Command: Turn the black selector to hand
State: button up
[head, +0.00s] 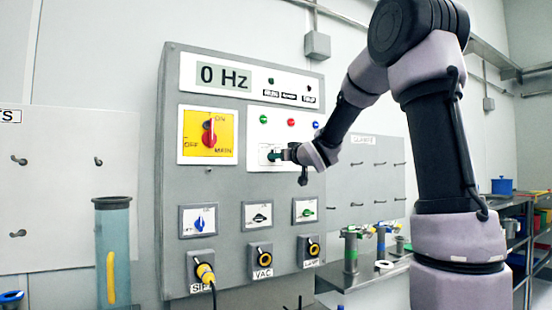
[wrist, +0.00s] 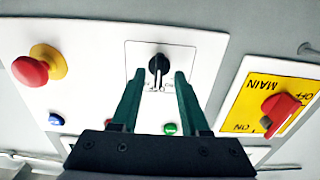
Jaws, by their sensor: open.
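The black selector (wrist: 158,65) is a round black knob on a white plate, seen in the wrist view, which looks at the panel roughly upside down. Its white mark points toward the bottom of the picture. Small lettering beside it is partly hidden and too small to read. My gripper (wrist: 159,77) is open, with one green finger on each side of the knob's lower part in the picture. I cannot tell whether either finger touches it. In the head view my gripper (head: 279,155) is at the panel's upper white plate and hides the knob.
The grey panel (head: 172,110) carries a red main switch (head: 208,134) on a yellow plate. A red mushroom button (wrist: 30,70) is across from it in the wrist view. Lower selectors (head: 198,223) and a yellow plug (head: 204,272) are below. A clear tube (head: 112,250) stands left.

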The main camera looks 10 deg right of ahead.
jog(key=shift+x, duration=1)
jog(key=shift+c, duration=0.3)
grip_shut()
jog(key=shift+n, duration=4.4)
